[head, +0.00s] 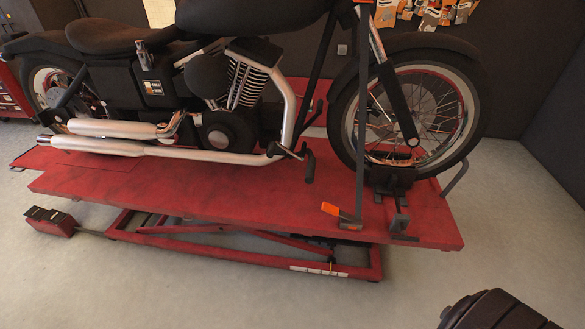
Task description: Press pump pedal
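The pump pedal unit (50,221) sits on the floor at the lower left of the head view. It is a small red block with black pedals on top, and a thin rod or hose runs from it to the lift base. The red motorcycle lift (240,205) has its platform raised a little above its base frame (240,257). A black motorcycle (215,80) stands upright on the platform, with its front wheel (415,110) in a dark wheel clamp (393,180). Neither of my grippers shows in this view.
A dark ribbed shape (500,312) cuts into the lower right corner; I cannot tell what it is. A red cabinet (10,92) stands at the left edge. Grey floor (180,290) is clear in front of the lift and around the pedal unit.

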